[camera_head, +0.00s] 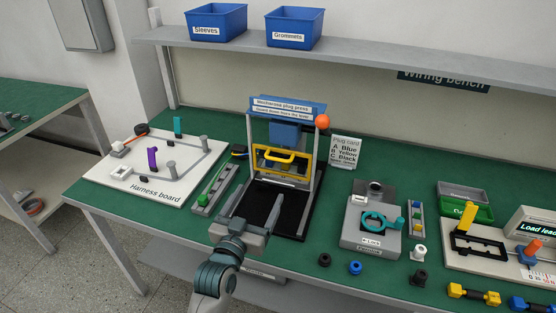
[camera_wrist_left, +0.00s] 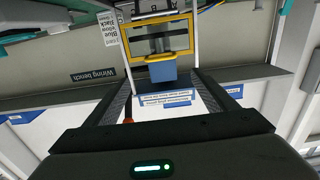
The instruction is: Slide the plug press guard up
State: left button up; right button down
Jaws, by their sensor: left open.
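The plug press (camera_head: 288,107) stands on the green bench, with a blue header sign, two light upright posts and a dark base. Its guard (camera_head: 283,158) is a yellow frame with a yellow handle, between the posts and below the blue press head (camera_head: 285,133). The guard also shows upside down in the left wrist view (camera_wrist_left: 188,35). My left gripper (camera_head: 254,207) is open and empty, low in front of the press and apart from the guard. In the wrist view its fingers (camera_wrist_left: 166,95) are spread, with the guard beyond them. My right gripper is out of view.
The harness board (camera_head: 150,180) and a strip of small parts (camera_head: 213,190) lie left of the press. A plug card (camera_head: 345,152) and a grey fixture (camera_head: 370,235) stand to the right. Blue bins (camera_head: 294,28) sit on the shelf (camera_head: 350,54) above.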

aim_at(278, 160)
pick_arm(q)
jog(key=shift+w, duration=0.15)
jog(key=p+x, duration=0.3)
jog(key=x, duration=1.2)
jog(key=shift+w+d, duration=0.15)
jog(key=shift+w, duration=0.15)
jog(key=shift+w+d+f, duration=0.1)
jog(key=shift+w+d, duration=0.15)
jog(key=shift+w, duration=0.4)
